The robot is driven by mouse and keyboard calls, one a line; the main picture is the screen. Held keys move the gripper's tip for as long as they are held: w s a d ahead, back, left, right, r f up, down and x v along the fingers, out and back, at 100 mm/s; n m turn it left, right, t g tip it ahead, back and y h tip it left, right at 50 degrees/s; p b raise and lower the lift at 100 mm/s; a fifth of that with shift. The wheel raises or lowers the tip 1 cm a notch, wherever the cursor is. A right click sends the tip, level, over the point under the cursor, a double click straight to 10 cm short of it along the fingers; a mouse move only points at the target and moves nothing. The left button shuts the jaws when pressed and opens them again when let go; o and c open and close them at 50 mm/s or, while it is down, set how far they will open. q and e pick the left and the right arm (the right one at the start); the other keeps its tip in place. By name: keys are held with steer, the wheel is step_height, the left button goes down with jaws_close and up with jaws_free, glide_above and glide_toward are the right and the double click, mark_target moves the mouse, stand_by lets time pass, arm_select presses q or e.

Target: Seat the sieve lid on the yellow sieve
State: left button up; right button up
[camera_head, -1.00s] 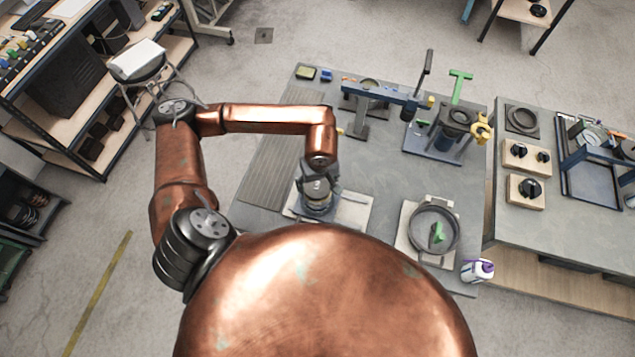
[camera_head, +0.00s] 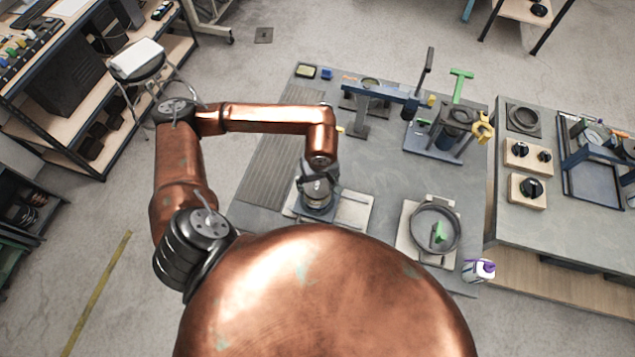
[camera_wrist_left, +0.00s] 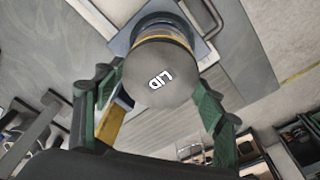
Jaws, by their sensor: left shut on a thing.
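The sieve lid is a round grey disc marked "LID" (camera_wrist_left: 160,78) in the left wrist view. My left gripper (camera_wrist_left: 160,108) is shut on it, with a green finger at either side. The yellow sieve (camera_wrist_left: 153,31) shows as a yellow band just behind the lid's edge; the lid covers most of it. I cannot tell whether lid and sieve touch all round. In the head view my left gripper (camera_head: 318,185) is over the grey-blue stack at the table's near left, and hides much of it. My right gripper is not in view.
A pale board (camera_head: 353,211) lies under and beside the stack. To its right is a round dark pan (camera_head: 416,226) with a green part. A blue press stand (camera_head: 440,140) and a lever device (camera_head: 375,92) stand farther back. The table middle is clear.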

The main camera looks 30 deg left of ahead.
arm_select(q)
steer(key=o, duration=1.3)
steer(key=shift+o, duration=0.2)
step_height(320, 180, up, 12)
steer(key=s+d, duration=0.1)
steer(key=shift+f, duration=0.1)
